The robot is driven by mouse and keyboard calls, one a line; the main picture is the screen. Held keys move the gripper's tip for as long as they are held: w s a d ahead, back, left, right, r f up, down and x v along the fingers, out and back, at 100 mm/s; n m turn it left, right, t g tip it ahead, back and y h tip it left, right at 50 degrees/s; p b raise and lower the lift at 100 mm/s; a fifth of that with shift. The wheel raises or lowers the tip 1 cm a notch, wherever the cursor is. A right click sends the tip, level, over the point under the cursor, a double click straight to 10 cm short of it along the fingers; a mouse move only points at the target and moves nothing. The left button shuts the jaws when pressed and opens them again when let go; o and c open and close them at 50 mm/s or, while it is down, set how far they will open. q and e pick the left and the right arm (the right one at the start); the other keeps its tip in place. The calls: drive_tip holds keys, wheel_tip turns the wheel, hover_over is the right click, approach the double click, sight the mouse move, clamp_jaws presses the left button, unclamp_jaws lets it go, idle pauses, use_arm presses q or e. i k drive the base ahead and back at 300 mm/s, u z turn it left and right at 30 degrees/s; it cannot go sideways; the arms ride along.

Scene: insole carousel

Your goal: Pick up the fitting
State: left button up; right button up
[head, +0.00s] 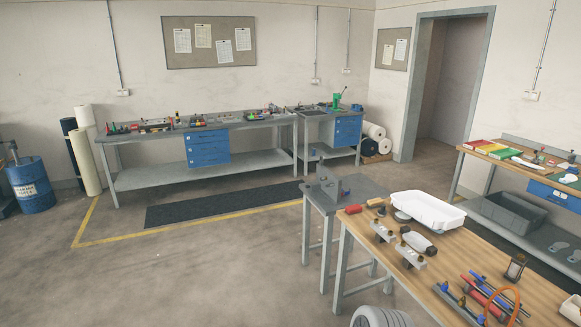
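No single part in the head view can be told for certain as the fitting. On the near wooden-topped bench (470,240) lie several small metal parts. They include a grey block with dark knobs (382,232), a similar grey block (411,257) and a grey-white cylinder with dark ends (418,241) lying between them. Any of these may be the fitting; they are too small to tell. Neither of my grippers is in view.
A white tray (428,224) sits on the near bench, with a red cylinder (353,209) at its left. Tools and an orange hoop (499,297) crowd the bench's front right. A long workbench (205,185) stands at the back wall.

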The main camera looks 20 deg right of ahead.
sight(462, 303)
drive_tip(key=z, duration=1.15)
drive_tip(key=i, duration=1.45)
drive_tip(key=z, duration=0.6)
